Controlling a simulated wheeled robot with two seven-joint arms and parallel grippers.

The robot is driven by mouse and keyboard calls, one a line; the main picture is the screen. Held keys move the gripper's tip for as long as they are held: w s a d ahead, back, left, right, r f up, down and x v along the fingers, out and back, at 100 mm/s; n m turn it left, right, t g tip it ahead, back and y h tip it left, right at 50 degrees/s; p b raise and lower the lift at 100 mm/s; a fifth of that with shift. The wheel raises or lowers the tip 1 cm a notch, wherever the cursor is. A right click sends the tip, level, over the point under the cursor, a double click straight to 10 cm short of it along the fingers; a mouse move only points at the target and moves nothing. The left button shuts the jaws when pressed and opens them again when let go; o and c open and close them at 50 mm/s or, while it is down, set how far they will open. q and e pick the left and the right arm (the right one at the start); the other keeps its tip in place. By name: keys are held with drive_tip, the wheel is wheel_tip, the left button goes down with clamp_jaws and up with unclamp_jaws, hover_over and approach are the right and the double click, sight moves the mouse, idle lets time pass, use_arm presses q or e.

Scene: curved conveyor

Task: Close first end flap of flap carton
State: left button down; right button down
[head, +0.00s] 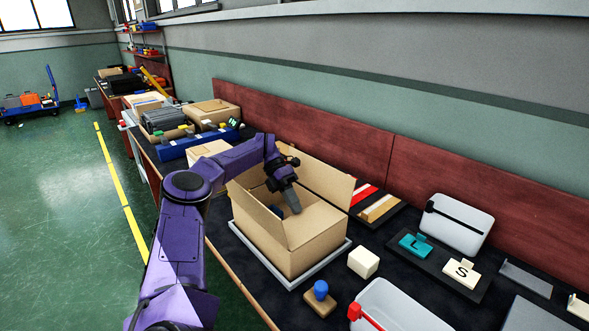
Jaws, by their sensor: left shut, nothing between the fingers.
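The flap carton (314,253) is a brown cardboard box on a grey tray (290,284) on the dark bench top. Its top is open. A large flap (262,221) stands up along its left side, and another flap (327,180) stands up at its far right side. My left gripper (293,206) points down into the carton's opening, between the raised flaps. Its fingers are shut with nothing between them. I cannot tell whether it touches the cardboard. A small dark blue thing (276,210) shows near the gripper. My right gripper is out of view.
A cream cube (363,262) and a wooden block with a blue knob (319,297) stand right of the carton. Labelled plates L (415,245) and S (461,273) lie further right. Boxes (213,112) crowd the bench behind.

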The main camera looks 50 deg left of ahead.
use_arm(q)
drive_tip(key=shift+s+f, duration=0.2)
drive_tip(key=shift+f, duration=0.4)
drive_tip(key=shift+s+d+f+b, duration=0.2)
drive_tip(key=shift+s+d+b, duration=0.05)
drive_tip(key=shift+d+b, duration=0.3)
drive_tip(key=shift+w+a+r, duration=0.1)
drive_tip(key=shift+a+r, duration=0.05)
drive_tip(key=shift+r, duration=0.2)
drive_tip(key=p+v, duration=0.2)
drive_tip(key=v, duration=0.6)
drive_tip(key=shift+w+r, duration=0.15)
drive_tip(key=shift+r, duration=0.05)
